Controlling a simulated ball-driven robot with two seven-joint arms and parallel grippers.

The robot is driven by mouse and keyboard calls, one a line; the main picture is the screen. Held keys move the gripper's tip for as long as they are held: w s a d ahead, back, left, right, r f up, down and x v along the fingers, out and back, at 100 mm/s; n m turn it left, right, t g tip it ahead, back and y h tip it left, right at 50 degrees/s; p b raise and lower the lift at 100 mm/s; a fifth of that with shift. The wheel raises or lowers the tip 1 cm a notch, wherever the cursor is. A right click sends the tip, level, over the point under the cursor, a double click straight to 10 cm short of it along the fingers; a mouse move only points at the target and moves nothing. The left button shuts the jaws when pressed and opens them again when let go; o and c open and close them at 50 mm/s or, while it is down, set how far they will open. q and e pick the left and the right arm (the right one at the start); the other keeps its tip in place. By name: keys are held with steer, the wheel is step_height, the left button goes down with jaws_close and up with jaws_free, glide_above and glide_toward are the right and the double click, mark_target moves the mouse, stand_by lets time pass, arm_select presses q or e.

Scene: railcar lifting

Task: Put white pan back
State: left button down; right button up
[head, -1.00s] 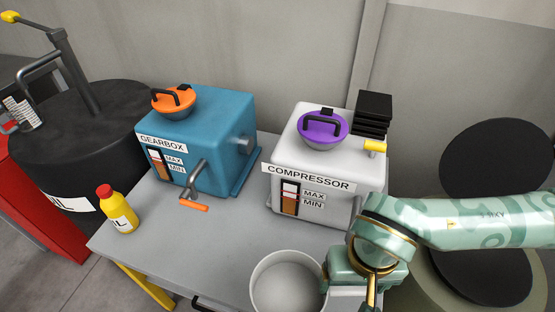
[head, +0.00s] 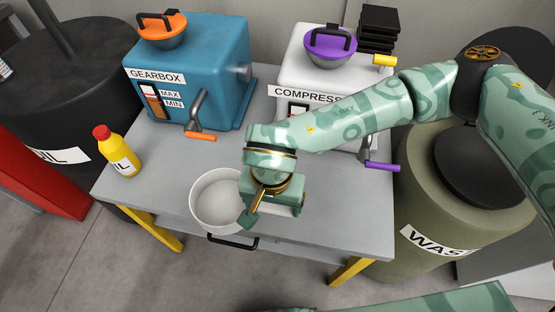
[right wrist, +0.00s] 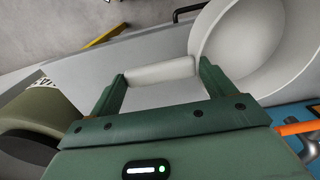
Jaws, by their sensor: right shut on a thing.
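The white pan (head: 215,203) is a round, open, empty-looking pan near the front edge of the grey table, in front of the gearbox. My right gripper (head: 268,203) is at the pan's right side. In the right wrist view its two fingers are shut on the white pan's pale handle (right wrist: 163,73), with the bowl (right wrist: 245,35) at upper right. I cannot tell whether the pan touches the table. My left gripper is not in view.
The blue gearbox (head: 190,80) and white compressor (head: 290,60) stand at the table's back, with orange (head: 162,35) and purple (head: 332,45) lids. A yellow bottle (head: 120,155) stands at left. An olive waste drum (head: 470,215) stands right. The table's front right (head: 345,210) is clear.

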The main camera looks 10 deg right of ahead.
steer(key=w+d+b, duration=0.2)
steer(key=w+d, duration=0.1)
steer(key=w, duration=0.4)
steer(key=w+d+b, duration=0.2)
steer(key=w, duration=0.6)
step_height(320, 180, down, 8)
steer(key=shift+s+r+b, duration=0.1)
steer(key=shift+r+b, duration=0.1)
steer(key=shift+b, duration=1)
steer(key=shift+r, duration=0.25)
steer(key=shift+f, duration=0.15)
steer(key=o, duration=1.1)
arm_select(q)
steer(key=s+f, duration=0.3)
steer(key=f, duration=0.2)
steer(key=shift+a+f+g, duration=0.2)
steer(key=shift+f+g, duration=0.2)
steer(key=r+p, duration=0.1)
steer(key=p, duration=0.1)
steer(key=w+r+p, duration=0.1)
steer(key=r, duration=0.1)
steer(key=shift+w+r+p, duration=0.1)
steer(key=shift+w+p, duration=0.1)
steer(key=shift+p, duration=0.2)
arm_select(e)
step_height(320, 180, up, 12)
steer(key=shift+r, duration=0.15)
